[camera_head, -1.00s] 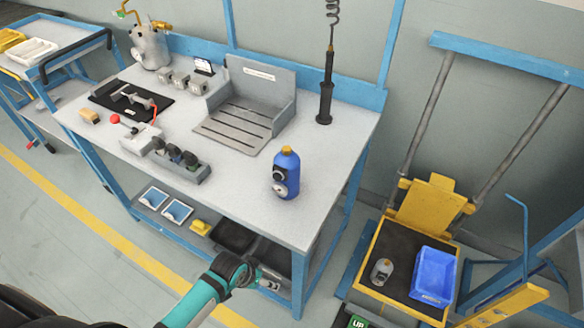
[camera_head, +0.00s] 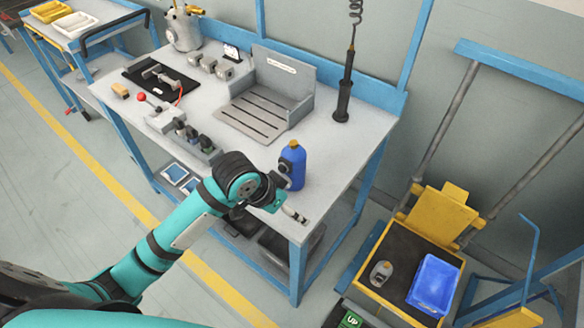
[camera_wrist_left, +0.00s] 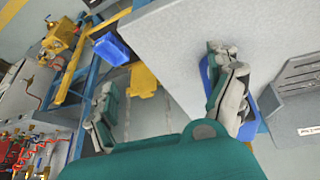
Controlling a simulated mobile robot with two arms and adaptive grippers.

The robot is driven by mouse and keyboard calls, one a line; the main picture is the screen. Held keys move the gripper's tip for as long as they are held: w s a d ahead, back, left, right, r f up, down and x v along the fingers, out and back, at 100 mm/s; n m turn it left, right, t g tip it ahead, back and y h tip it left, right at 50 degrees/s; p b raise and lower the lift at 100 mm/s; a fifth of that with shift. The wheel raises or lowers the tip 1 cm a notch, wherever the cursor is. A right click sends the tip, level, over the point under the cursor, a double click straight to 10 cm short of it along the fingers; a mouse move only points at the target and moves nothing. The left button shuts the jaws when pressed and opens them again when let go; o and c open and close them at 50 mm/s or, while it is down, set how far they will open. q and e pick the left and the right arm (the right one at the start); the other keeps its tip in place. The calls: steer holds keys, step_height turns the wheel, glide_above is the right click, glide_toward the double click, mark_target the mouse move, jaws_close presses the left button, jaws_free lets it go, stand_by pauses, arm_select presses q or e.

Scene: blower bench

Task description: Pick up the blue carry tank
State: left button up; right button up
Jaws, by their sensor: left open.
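The blue carry tank (camera_head: 296,160) stands upright on the grey bench near its front right corner, with a brass-coloured cap on top. My left gripper (camera_head: 292,213) is just in front of the tank, by the bench's front edge, and my wrist covers part of the tank's lower left side. In the left wrist view, my left gripper (camera_wrist_left: 160,78) has its fingers wide apart with nothing between them. The blue tank (camera_wrist_left: 249,124) shows behind the right-hand finger there, partly hidden by it. I cannot tell whether the finger touches it. My right gripper is out of view.
The workbench (camera_head: 340,150) carries a grey slotted fixture (camera_head: 256,118) behind the tank and a row of dark-topped parts (camera_head: 194,136) to the left. A black hanging tool (camera_head: 344,98) is at the back right. A yellow lift cart with a blue bin (camera_head: 434,285) stands right.

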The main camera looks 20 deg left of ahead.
arm_select(q)
steer(key=m, duration=0.1)
glide_toward(290, 158)
steer(key=s+d+f, duration=0.3)
steer(key=d+f, duration=0.1)
steer(key=f, duration=0.1)
steer(key=w+a+r+y, duration=0.1)
steer(key=w+a+r, duration=0.25)
steer(key=r, duration=0.55)
steer(key=shift+g, duration=0.3)
steer(key=x, duration=0.4)
steer(key=p+x, duration=0.1)
steer(key=x, duration=0.2)
steer(key=p+x, duration=0.1)
steer(key=x, duration=0.3)
steer(key=shift+s+a+f, duration=0.15)
steer(key=shift+a+f, duration=0.2)
steer(key=shift+f, duration=0.1)
steer(key=x, duration=0.1)
steer(key=p+x, duration=0.1)
steer(key=x, duration=0.2)
steer(key=shift+w+a, duration=0.2)
steer(key=shift+a, duration=0.1)
steer(key=shift+w+d+f, duration=0.1)
steer(key=shift+w+f, duration=0.15)
steer(key=shift+f, duration=0.35)
steer(key=c, duration=1.8)
steer(key=shift+o, duration=0.2)
steer(key=shift+r, duration=0.1)
